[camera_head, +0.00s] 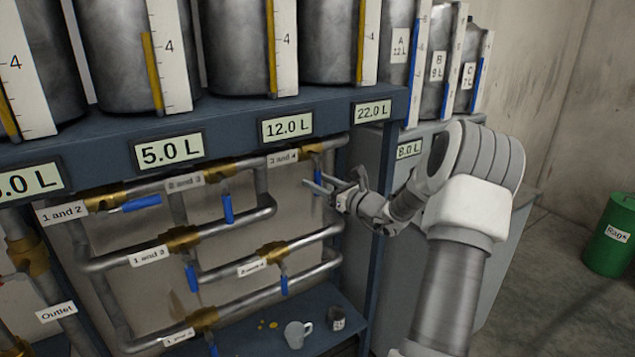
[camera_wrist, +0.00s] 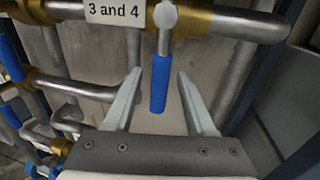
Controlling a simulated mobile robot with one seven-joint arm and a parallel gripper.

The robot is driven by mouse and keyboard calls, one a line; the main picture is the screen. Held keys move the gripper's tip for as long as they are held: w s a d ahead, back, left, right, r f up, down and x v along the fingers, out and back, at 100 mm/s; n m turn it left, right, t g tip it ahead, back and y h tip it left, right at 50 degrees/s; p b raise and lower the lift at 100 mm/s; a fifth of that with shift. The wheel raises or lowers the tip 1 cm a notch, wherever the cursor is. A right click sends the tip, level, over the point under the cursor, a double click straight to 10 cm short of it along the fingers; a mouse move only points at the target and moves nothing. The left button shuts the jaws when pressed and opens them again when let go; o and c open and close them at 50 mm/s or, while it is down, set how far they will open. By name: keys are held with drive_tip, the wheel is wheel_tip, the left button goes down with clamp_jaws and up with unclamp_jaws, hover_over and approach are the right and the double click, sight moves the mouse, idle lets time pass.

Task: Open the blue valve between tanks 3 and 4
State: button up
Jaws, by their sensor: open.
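The blue valve handle labelled "3 and 4" (camera_wrist: 159,84) hangs down from its brass valve body in the wrist view, at right angles to the horizontal pipe. In the head view this handle (camera_head: 317,163) shows at the upper right of the pipework, below the 22.0 L display. My gripper (camera_wrist: 158,88) is open, with one finger on each side of the handle. The handle appears between the fingers; whether either finger touches it, I cannot tell. In the head view my gripper (camera_head: 325,184) reaches in from the right, just below the valve.
Other blue handles sit nearby: "1 and 2" (camera_head: 141,204) lies along its pipe, and "2 and 3" (camera_head: 227,208) hangs down. Pipes cross below my gripper. A frame post (camera_head: 383,240) stands close at right.

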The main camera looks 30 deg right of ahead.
drive_tip(key=shift+w, duration=0.25)
clamp_jaws()
idle(1.4)
